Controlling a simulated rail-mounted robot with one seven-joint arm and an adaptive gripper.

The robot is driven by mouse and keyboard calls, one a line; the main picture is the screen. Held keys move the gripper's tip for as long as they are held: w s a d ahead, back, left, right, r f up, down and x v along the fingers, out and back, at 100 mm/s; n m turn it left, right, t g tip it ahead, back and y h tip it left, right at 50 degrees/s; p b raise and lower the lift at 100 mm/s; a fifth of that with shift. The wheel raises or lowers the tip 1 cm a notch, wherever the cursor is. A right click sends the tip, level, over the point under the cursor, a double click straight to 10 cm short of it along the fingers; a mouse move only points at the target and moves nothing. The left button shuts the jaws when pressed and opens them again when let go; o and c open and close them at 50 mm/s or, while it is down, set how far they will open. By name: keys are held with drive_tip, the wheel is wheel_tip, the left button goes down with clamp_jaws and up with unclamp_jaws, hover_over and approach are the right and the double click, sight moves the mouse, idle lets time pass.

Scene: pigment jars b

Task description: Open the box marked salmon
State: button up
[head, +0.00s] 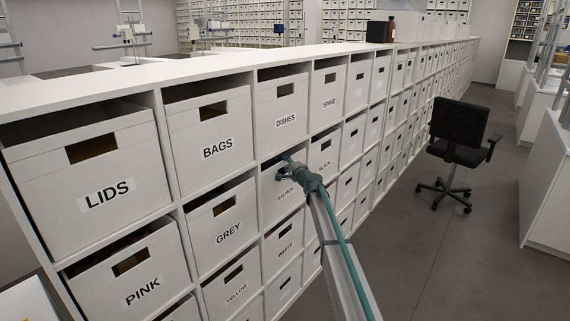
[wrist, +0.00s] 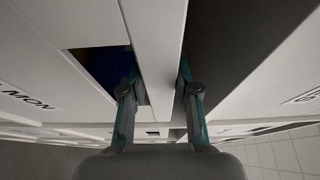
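The salmon box (head: 281,205) is a white box-drawer in the third column, second row, below the dishes box. Its label is partly visible beside my arm. My gripper (head: 288,163) is at its upper front in the head view. In the wrist view my gripper (wrist: 158,80) is open, with its fingers on either side of the white upper band (wrist: 158,35) of the box front. The left finger is at the dark handle hole (wrist: 85,58); the right finger is at the dark gap above the band. Narrow space shows beside the band; firm contact cannot be told. The box appears flush with its neighbours.
Other labelled boxes surround it: dishes (head: 282,105) above, white (head: 284,242) below, grey (head: 222,220) left and black (head: 324,155) right. A black office chair (head: 460,140) stands on the open floor (head: 430,245) at the right.

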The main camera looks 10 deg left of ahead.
clamp_jaws()
